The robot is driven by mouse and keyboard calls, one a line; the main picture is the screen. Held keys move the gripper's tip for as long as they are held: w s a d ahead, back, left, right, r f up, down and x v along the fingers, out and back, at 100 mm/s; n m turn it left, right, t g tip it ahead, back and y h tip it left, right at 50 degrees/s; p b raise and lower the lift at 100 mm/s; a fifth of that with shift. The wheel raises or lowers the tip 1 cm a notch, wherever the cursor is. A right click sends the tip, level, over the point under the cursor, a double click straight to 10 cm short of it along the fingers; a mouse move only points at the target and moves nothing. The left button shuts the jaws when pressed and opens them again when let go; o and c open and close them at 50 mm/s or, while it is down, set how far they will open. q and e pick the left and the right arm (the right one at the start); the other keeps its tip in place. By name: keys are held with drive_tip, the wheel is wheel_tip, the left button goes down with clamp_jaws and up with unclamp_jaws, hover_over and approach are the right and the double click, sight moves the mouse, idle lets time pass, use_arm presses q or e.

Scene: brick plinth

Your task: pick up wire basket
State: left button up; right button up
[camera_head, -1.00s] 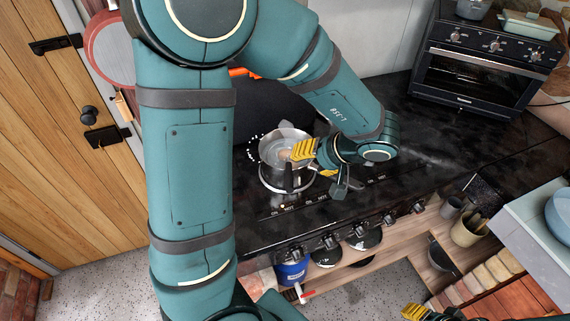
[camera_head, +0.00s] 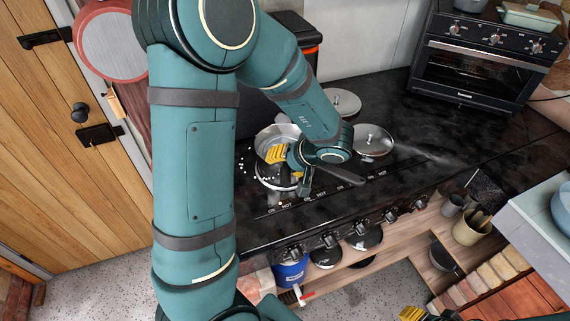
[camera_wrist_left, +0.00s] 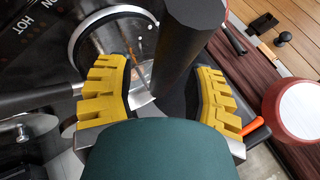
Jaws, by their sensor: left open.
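I cannot make out a wire basket for certain in either view. My left gripper (camera_head: 277,154) is over the front of a steel pot (camera_head: 283,131) on the stove and hides part of it. Small white specks show left of the pot. In the left wrist view my left gripper (camera_wrist_left: 162,92) is open, its yellow fingers on either side of a thick black cylinder (camera_wrist_left: 194,22). I cannot tell whether they touch it. My right gripper (camera_head: 412,313) shows only as a yellow fingertip at the bottom edge; its state is hidden.
Two lidded pots (camera_head: 372,139) (camera_head: 343,101) stand right of my left forearm on the black stovetop (camera_head: 430,135). A black oven (camera_head: 475,65) stands at the back right. A red-rimmed pan (camera_head: 110,42) hangs at the left. The stovetop's right part is clear.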

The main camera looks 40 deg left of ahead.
use_arm(q)
clamp_jaws()
idle(0.3)
